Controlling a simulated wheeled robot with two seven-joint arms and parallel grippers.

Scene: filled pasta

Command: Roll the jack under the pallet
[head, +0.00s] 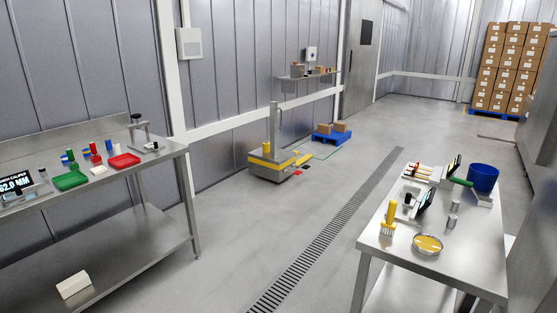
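A low yellow and grey unit with an upright grey post (273,130) stands on the floor near the left wall, in the middle distance. A second blue pallet (490,115) lies at the far right under a tall stack of cartons (512,65). Neither of my grippers shows in the head view.
A steel bench (165,155) with green and red trays stands at left. A steel table (385,245) with a blue bucket (482,178) and a yellow-filled dish (428,244) stands at right. Between them the floor is open, crossed by a drain grate (325,237). A wall shelf (308,78) hangs above the small pallet.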

